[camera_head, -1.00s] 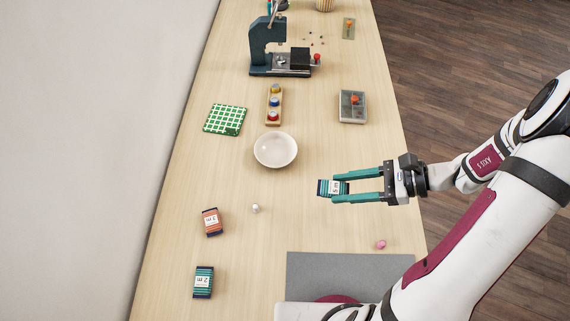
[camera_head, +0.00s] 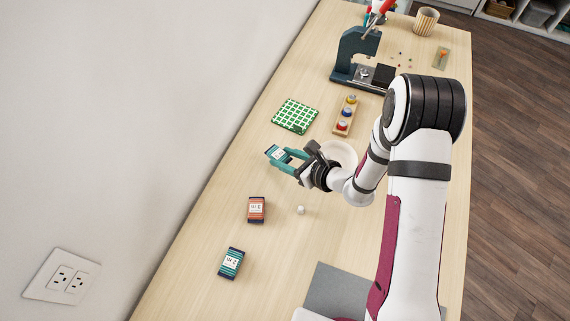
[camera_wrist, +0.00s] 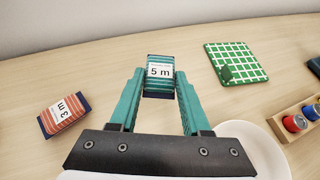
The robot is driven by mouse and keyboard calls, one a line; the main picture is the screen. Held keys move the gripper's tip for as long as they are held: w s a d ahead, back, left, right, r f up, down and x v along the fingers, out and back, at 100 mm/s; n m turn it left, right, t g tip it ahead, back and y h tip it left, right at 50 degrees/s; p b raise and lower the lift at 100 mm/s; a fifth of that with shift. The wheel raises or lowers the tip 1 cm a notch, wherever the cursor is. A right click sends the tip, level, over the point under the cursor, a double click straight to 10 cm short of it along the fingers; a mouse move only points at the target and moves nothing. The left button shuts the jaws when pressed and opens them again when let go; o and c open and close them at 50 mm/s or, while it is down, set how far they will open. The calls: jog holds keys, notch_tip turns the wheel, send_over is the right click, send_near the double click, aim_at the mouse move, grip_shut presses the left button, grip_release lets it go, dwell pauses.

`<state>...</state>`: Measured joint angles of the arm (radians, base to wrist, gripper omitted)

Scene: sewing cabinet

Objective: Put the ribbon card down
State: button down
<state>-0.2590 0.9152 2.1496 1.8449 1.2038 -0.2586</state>
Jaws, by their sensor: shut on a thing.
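The ribbon card (camera_head: 274,153), teal-striped with a white "5 m" label, is between the fingertips of my gripper (camera_head: 281,158). In the wrist view the card (camera_wrist: 159,76) sits upright in the picture between the two teal fingers of my gripper (camera_wrist: 160,92). My gripper is shut on it. The card is over the left part of the table, left of the white bowl; its height above the wood is hard to tell. An orange ribbon card (camera_head: 256,210) marked "3 m" and another teal-striped card (camera_head: 231,262) lie nearer on the table.
A white bowl (camera_head: 341,152) is partly hidden behind my wrist. A wooden tray of spools (camera_head: 344,118) stands past it. A small white item (camera_head: 300,210) lies near the orange card. Bare wood surrounds the cards.

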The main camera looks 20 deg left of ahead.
jog(key=shift+f, duration=1.9)
jog(key=shift+f, duration=0.1)
jog(key=shift+c, duration=1.8)
grip_release()
